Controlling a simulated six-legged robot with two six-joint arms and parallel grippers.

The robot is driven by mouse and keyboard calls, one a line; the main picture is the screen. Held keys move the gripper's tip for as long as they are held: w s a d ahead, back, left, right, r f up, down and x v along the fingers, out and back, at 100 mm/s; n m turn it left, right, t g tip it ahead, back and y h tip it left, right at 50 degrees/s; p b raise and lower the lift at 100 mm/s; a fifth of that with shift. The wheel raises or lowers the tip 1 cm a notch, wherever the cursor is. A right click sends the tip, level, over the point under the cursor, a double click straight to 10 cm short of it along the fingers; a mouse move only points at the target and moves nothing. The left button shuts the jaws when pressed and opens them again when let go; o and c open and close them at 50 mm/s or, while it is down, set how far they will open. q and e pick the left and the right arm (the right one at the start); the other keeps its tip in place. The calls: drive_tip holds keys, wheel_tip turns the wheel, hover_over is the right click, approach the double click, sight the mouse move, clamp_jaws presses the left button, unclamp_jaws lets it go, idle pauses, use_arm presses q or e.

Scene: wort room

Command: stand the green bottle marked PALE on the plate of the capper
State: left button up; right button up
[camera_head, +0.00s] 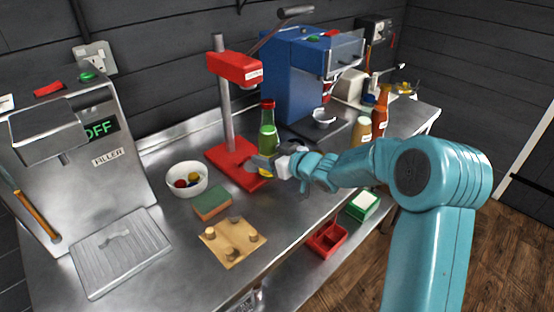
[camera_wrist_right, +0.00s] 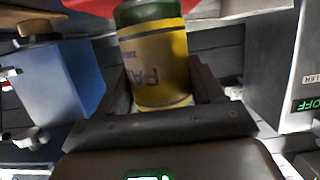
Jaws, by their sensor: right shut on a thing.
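The green bottle (camera_head: 267,138) has a red cap and stands upright in the head view, in front of the capper's post. Its yellow label, with PALE partly readable, shows upside down in the right wrist view (camera_wrist_right: 160,65). My right gripper (camera_head: 264,164) is shut on the bottle around its label and hides much of its lower part. The red capper (camera_head: 234,68) has a grey post and a red plate (camera_head: 226,158). The bottle is at the plate's right side; I cannot tell whether its base touches the plate. My left gripper is not in view.
A white bowl (camera_head: 187,190) with coloured caps, a green-topped sponge (camera_head: 212,203) and a wooden board (camera_head: 216,247) lie left of and before the plate. The filler (camera_head: 75,165) stands at left, a blue machine (camera_head: 290,75) behind. Other bottles (camera_head: 381,100) stand at right.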

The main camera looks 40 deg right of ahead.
drive_tip(key=w, duration=0.4)
drive_tip(key=shift+a, duration=0.25)
drive_tip(key=shift+w+r+p, duration=0.1)
drive_tip(key=shift+w+p, duration=0.3)
drive_tip(key=shift+w, duration=0.35)
drive_tip(key=shift+w+a, duration=0.1)
drive_tip(key=shift+w, duration=0.8)
drive_tip(key=shift+p, duration=0.4)
drive_tip(key=shift+s, duration=0.2)
drive_tip(key=shift+f, duration=0.55)
